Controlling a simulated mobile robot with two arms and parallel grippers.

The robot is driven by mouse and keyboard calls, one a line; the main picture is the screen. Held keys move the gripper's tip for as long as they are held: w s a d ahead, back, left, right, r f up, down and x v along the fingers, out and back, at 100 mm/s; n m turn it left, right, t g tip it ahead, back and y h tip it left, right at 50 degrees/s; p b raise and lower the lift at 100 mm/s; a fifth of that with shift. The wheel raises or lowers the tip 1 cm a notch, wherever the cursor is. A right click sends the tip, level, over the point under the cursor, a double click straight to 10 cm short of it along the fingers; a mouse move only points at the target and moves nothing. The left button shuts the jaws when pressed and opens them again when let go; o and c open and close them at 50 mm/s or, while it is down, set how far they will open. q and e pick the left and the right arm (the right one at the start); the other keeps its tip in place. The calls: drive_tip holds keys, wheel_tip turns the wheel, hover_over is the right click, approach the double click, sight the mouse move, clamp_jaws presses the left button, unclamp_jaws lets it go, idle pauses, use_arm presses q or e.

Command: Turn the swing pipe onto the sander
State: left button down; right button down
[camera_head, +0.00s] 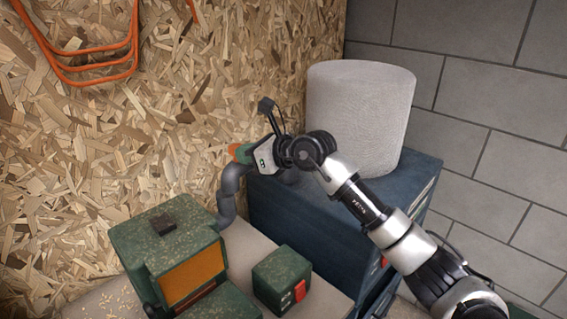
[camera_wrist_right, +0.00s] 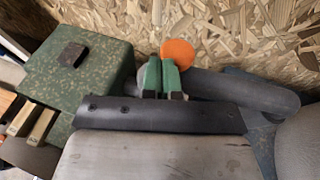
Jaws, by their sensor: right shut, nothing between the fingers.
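The grey swing pipe (camera_head: 228,195) rises bent beside the large green speckled machine, which I take to be the sander (camera_head: 165,240). In the right wrist view, a grey pipe length (camera_wrist_right: 250,95) runs along the chipboard wall, with the sander (camera_wrist_right: 75,75) at left. My right gripper (camera_head: 240,153) is at the top of the pipe; its green fingers (camera_wrist_right: 162,92) are shut with nothing between them. An orange round part (camera_wrist_right: 178,53) shows just behind the fingers. Whether the fingers touch the pipe, I cannot tell. My left gripper is out of view.
A small green box with a red switch (camera_head: 282,280) stands on the bench. A blue cabinet (camera_head: 290,232) carries a large pale roll (camera_head: 360,110) at right. The chipboard wall (camera_head: 130,130) is close behind the pipe. An orange tube frame (camera_head: 95,70) hangs on it.

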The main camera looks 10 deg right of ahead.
drive_tip(key=shift+w+a+b, duration=0.35)
drive_tip(key=shift+w+a, duration=0.5)
drive_tip(key=shift+a, duration=0.15)
drive_tip(key=shift+w+r, duration=0.1)
